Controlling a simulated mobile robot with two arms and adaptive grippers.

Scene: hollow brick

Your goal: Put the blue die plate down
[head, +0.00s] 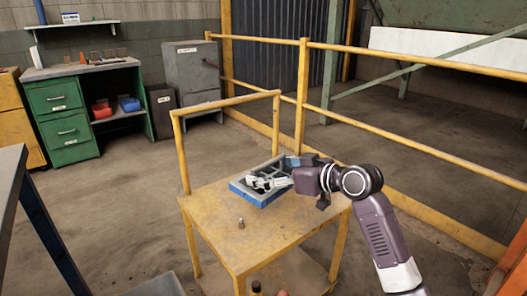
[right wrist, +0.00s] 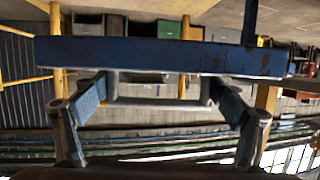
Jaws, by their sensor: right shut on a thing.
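The blue die plate (head: 250,193) is at the far middle part of the yellow cart's top (head: 215,205). Pale and dark parts show over it, and my right gripper partly hides it. I cannot tell whether it rests on the cart or hangs just above. My right gripper (head: 274,180) reaches in from the right and is shut on the plate. In the right wrist view the plate (right wrist: 160,57) spans the width as a worn blue bar, level, in front of my two fingers (right wrist: 160,88). My left gripper is not in view.
A small metal piece (head: 241,222) stands on the cart top, nearer than the plate. The cart's yellow handle rail (head: 225,101) rises at its left and back. A yellow guard rail (head: 400,61) runs behind. A green workbench (head: 60,127) stands at far left. The cart's near top is mostly clear.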

